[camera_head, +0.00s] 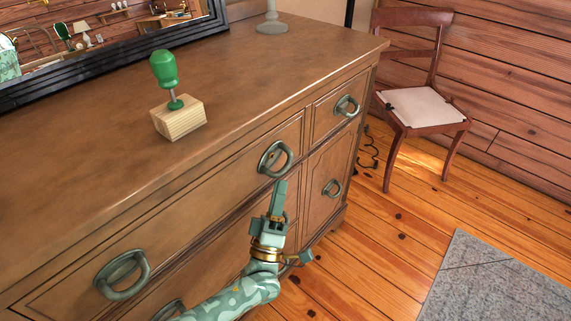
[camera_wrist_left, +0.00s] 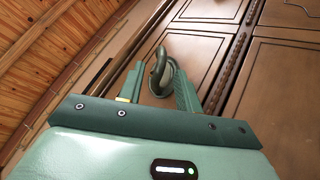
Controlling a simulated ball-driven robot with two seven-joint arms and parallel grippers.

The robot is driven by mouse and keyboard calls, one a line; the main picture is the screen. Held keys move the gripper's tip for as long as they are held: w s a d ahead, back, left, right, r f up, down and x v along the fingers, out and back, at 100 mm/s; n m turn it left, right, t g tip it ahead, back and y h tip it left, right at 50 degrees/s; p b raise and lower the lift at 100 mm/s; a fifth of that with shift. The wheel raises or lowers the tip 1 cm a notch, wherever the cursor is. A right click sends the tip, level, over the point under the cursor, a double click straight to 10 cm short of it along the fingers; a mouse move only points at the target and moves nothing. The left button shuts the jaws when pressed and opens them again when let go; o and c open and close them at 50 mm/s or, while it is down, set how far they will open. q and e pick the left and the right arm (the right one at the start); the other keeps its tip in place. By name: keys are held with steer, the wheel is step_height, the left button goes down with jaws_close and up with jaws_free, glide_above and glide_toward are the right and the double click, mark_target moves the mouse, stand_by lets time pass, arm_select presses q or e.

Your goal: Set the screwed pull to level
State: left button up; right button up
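The dresser front carries several dark green-grey ring pulls. The pull nearest my left gripper (camera_head: 275,158) is at the right end of the wide upper drawer. In the left wrist view this pull (camera_wrist_left: 158,72) shows between the two fingertips, ring and round backplate. Its exact tilt is hard to judge. My left gripper (camera_head: 280,187) is just below and in front of it in the head view. Its fingers are apart in the wrist view (camera_wrist_left: 159,75), with a gap around the ring. I cannot tell whether either finger touches it. My right gripper is not in view.
A wooden block with a green-handled tool (camera_head: 180,117) stands on the dresser top (camera_head: 235,70), near a black-framed mirror (camera_head: 100,52). Other pulls (camera_head: 122,275) (camera_head: 347,106) (camera_head: 332,188) are close by. A chair (camera_head: 422,107) and grey rug (camera_head: 495,285) are at right.

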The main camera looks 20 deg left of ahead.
mark_target(285, 163)
arm_select(q)
steer(key=x, duration=0.6)
steer(key=shift+r, duration=0.1)
jaws_close()
